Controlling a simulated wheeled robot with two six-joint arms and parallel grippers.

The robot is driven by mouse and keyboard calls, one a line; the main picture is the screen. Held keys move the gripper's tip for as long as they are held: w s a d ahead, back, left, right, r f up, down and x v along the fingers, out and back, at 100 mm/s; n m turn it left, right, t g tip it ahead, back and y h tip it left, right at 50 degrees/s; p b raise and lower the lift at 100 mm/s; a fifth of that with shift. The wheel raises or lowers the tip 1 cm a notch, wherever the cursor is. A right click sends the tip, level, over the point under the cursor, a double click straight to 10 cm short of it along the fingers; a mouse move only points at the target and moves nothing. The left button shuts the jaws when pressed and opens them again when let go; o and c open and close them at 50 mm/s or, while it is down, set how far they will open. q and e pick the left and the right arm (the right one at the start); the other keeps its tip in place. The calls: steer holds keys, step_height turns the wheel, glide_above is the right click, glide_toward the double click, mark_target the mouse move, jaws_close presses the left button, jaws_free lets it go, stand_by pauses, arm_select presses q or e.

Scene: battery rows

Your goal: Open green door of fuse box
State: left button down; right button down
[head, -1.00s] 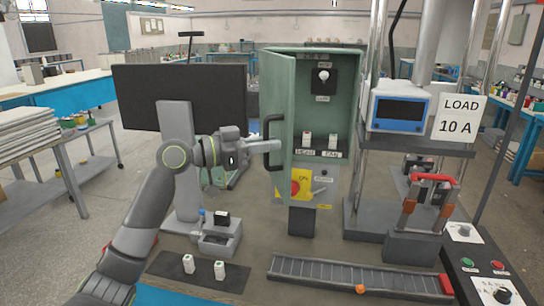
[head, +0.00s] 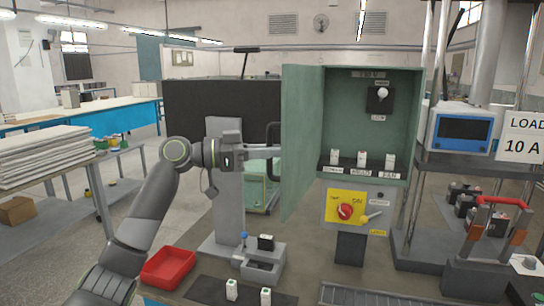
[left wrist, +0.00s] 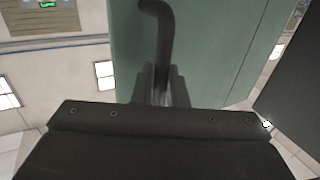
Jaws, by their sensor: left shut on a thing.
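The fuse box (head: 415,150) is a grey-green cabinet on a post, with its front open to the inside. Its green door (head: 302,130) stands swung out at the left edge of the box, seen at a steep angle. My left gripper (head: 274,152) is shut on the dark door handle (head: 272,133), at the door's free edge. In the left wrist view the handle (left wrist: 163,30) curves down between my fingers (left wrist: 160,85), with the green door (left wrist: 215,40) behind it. My right gripper is not in view.
Inside the box are a black switch (head: 380,98) and three small labelled switches. Below is a yellow panel (head: 346,207) with a red knob. A red tray (head: 168,267) lies below.

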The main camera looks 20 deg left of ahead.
arm_select(q)
steer(key=shift+w+a, duration=0.1)
steer(key=shift+a, duration=0.2)
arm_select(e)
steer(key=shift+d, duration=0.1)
